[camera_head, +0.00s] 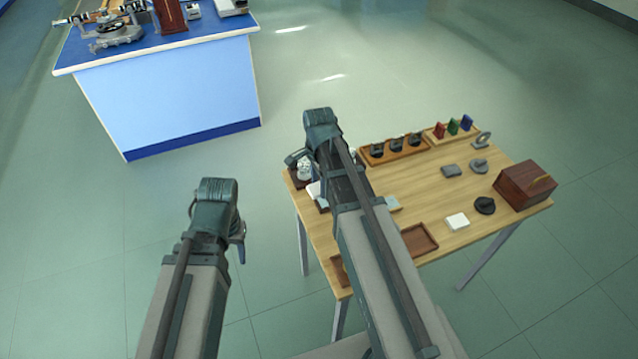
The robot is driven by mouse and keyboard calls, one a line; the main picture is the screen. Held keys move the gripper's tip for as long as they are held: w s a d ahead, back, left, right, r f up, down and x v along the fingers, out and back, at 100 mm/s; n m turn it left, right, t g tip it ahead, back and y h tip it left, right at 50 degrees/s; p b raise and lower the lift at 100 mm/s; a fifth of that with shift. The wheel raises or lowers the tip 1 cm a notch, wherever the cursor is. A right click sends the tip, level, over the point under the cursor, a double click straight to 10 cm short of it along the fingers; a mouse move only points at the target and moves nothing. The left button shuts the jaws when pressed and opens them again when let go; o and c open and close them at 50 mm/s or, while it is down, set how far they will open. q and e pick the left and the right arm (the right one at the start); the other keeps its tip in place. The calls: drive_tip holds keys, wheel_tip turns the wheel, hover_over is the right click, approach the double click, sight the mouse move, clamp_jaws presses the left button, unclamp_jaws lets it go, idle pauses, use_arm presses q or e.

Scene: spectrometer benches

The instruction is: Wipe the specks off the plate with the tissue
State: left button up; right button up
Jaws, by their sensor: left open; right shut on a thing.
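My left gripper (239,243) hangs off the left side of the wooden table, mostly behind my own arm. It is open and empty, away from the task's objects. My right arm reaches over the table's left part, and its gripper is largely hidden behind its own links. It is shut on what seems to be the tissue (315,190), a small white patch left of the arm. A pale blue-grey piece (393,203), perhaps the plate, shows just right of that arm, partly covered. Specks are too small to make out, and I cannot tell whether tissue and plate touch.
The wooden table (435,195) bears a brown tray (420,240), a white block (457,221), a dark round piece (484,205), a brown box (525,185) and racks of small parts at the back. A blue bench (170,95) stands far left. Floor between is clear.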

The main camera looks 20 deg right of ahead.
drive_tip(key=shift+r, duration=0.1)
wheel_tip(320, 180, up, 3)
drive_tip(key=p, duration=0.3)
